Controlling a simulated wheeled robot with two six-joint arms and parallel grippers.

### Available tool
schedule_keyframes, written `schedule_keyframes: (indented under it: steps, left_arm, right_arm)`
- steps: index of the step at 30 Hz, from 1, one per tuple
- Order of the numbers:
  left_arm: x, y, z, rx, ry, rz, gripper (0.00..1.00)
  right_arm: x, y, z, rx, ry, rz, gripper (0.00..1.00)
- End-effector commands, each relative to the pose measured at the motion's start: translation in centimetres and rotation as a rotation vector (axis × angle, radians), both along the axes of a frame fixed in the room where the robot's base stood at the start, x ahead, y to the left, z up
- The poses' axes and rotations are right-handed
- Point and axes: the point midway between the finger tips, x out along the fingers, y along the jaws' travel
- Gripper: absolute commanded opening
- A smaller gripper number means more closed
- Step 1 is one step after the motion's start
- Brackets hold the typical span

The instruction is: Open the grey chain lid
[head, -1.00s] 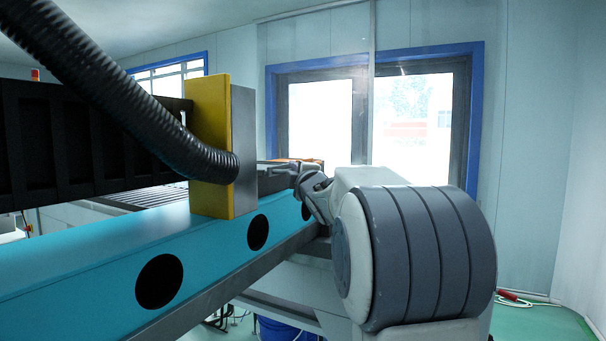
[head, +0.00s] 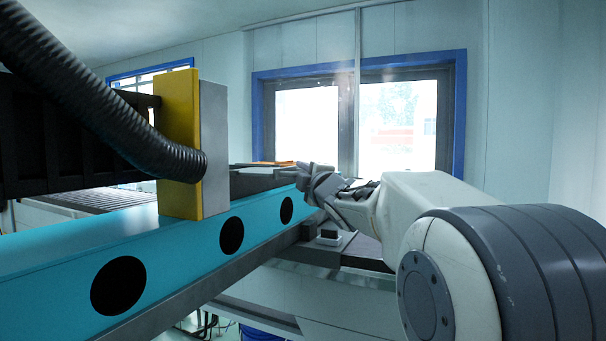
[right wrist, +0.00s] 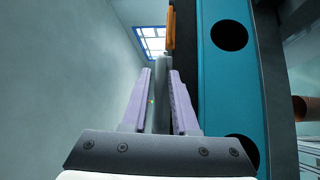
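A grey upright plate (head: 214,148), which may be the grey chain lid, stands against a yellow block (head: 179,143) on the teal beam in the head view. In the right wrist view, a narrow grey piece (right wrist: 162,92) stands between my fingers; I cannot tell whether it is the same part. My right gripper (right wrist: 158,100) has its two pale purple fingers apart on either side of this piece, with no clear grip on it. In the head view the right gripper (head: 308,180) is beyond the plate, beside the beam's far end; its fingertips are hard to see. My left gripper is not in view.
The teal beam (head: 185,240) with round dark holes runs away from me; it also shows in the right wrist view (right wrist: 226,85). A black corrugated hose (head: 95,90) reaches the yellow block. An orange part (right wrist: 170,28) lies ahead of the fingers. Left of them is open space.

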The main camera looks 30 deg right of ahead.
Motion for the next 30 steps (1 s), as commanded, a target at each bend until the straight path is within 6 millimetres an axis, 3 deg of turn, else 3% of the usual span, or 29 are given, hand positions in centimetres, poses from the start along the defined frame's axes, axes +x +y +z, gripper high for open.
schedule_keyframes:
  steps: [8,11,19,21,30]
  left_arm:
    - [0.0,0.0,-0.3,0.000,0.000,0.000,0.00]
    - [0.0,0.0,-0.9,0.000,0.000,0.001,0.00]
    - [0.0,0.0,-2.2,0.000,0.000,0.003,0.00]
    - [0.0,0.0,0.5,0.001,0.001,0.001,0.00]
    - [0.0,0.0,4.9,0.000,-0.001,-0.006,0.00]
  right_arm:
    - [-0.7,0.1,-0.1,-0.002,-0.003,-0.001,0.27]
    - [-2.1,0.3,-0.3,-0.002,-0.003,-0.002,0.27]
    - [-8.4,1.3,-1.2,-0.004,-0.003,-0.004,0.27]
    - [-8.0,1.4,-0.3,0.004,0.009,0.008,0.27]
    - [-9.4,1.6,-0.7,0.004,0.008,0.012,0.27]
